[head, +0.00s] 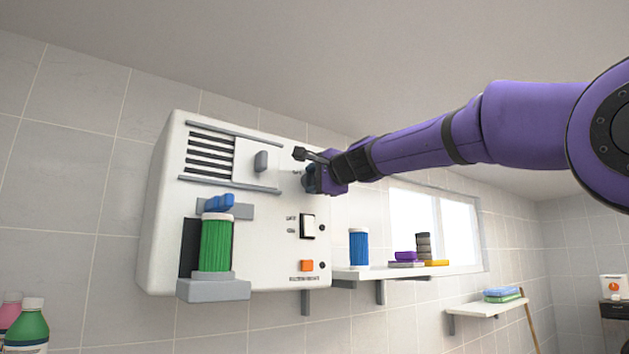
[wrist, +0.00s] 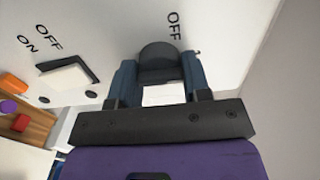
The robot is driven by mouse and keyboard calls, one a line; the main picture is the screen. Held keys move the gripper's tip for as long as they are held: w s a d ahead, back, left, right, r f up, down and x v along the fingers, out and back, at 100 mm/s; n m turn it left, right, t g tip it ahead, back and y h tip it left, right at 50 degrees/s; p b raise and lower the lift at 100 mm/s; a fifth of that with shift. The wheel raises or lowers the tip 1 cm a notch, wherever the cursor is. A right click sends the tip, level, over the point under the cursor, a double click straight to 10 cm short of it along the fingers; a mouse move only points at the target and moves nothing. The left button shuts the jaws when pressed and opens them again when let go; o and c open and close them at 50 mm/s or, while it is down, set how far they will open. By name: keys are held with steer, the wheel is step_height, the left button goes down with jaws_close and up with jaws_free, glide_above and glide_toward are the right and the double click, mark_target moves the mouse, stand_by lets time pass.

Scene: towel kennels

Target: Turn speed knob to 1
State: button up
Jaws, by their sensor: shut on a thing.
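The speed knob (wrist: 158,60) is a dark round knob on the front of the white wall-mounted machine (head: 165,240). My gripper (wrist: 158,78) is shut on the knob, with one blue-grey finger on each side of it. An "OFF" mark shows on the panel just beyond the knob in the wrist view; other marks around it are hidden or not readable. In the head view my gripper (head: 311,178) reaches the panel's upper right and covers most of the knob.
A white rocker switch (head: 307,226) marked OFF and ON and an orange button (head: 306,265) sit below the knob. A green cylinder (head: 217,244) stands at the machine's front left. A shelf (head: 375,273) with a blue container (head: 359,247) is at right.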

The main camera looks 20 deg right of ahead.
steer(key=shift+f, duration=0.1)
steer(key=o, duration=0.9)
steer(key=v, duration=1)
steer(key=shift+s+d, duration=0.15)
steer(key=shift+s, duration=0.25)
steer(key=s+d+f+n+g+h, duration=0.1)
steer(key=s+f+n+g, duration=0.3)
steer(key=s+f, duration=0.5)
steer(key=s+d+f+n+g+h, duration=0.1)
steer(key=s+f+n+g, duration=0.3)
steer(key=s+f, duration=0.5)
steer(key=s+d+f+n+g+h, duration=0.1)
steer(key=s+f+n+g+h, duration=0.2)
steer(key=f, duration=2)
steer(key=shift+s+d+f+n+g+h, duration=0.15)
steer(key=shift+s+n, duration=0.4)
steer(key=shift+s, duration=0.6)
steer(key=shift+s+d+f+n+g+h, duration=0.1)
steer(key=shift+s+n+g, duration=0.1)
steer(key=shift+s+n, duration=0.65)
steer(key=shift+s+d+f+n+g+h, duration=0.15)
steer(key=shift+s+n, duration=0.15)
steer(key=shift+s, duration=1.1)
